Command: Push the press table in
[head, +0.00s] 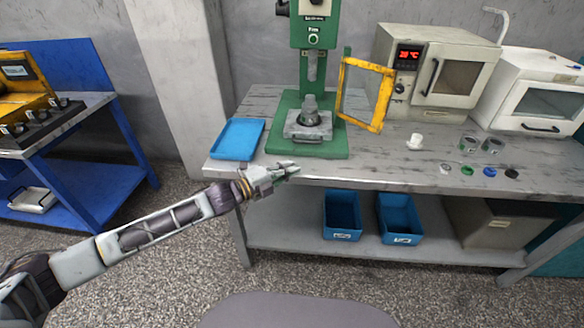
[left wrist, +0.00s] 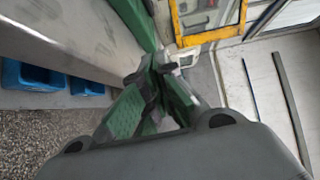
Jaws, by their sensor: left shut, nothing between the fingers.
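The press table (head: 302,132) is a light grey plate low on the green press (head: 315,25), just above its green base (head: 330,150). A round grey metal part (head: 312,114) stands on it under the press ram. My left gripper (head: 293,168) is in front of the press base, at the bench's front edge. Its fingers are shut and empty, pointing right. In the left wrist view the fingers (left wrist: 155,75) come together near the middle, with a pale grey part just beyond their tips. I cannot tell if they touch it. My right gripper is not in view.
A yellow-framed guard (head: 378,118) stands open right of the press. A blue tray (head: 237,139) lies left of it on the bench (head: 400,170). An oven (head: 440,65), a white cup and small lids are further right. Blue bins (head: 342,215) sit on the lower shelf.

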